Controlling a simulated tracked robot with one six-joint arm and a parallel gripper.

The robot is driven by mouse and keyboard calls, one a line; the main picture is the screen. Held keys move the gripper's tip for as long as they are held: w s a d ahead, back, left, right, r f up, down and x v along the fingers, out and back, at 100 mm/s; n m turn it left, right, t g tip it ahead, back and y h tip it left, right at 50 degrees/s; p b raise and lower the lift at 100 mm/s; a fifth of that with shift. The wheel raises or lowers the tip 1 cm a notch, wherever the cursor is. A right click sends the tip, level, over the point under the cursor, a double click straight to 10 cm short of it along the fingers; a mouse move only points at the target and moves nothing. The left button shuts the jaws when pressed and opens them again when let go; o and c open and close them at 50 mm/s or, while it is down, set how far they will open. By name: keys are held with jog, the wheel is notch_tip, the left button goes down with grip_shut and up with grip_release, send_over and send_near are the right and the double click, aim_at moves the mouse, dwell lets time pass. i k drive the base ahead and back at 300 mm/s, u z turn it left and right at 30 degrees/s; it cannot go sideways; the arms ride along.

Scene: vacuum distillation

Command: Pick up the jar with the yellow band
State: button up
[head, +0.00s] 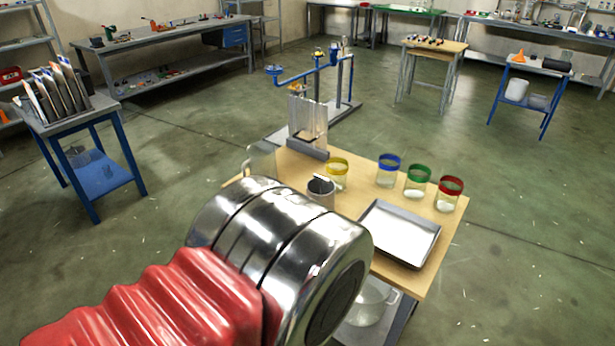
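The jar with the yellow band (339,179) is a clear jar standing upright on a small wooden table (425,262). A grey metal cup (320,197) stands close in front of it and hides part of its lower left side. My arm, with red bellows and a shiny metal section, fills the lower left and covers the table's near left part. My gripper's fingers do not show in this view, so its distance from the jar cannot be told.
Jars with blue (388,171), green (417,181) and red (449,195) bands stand to the right. A metal tray (405,221) lies nearer. A clear upright panel on a grey base (306,148) stands behind left, and a clear jug (262,158) at left.

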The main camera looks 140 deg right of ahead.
aim_at(337, 175)
jog(key=z, duration=5.2)
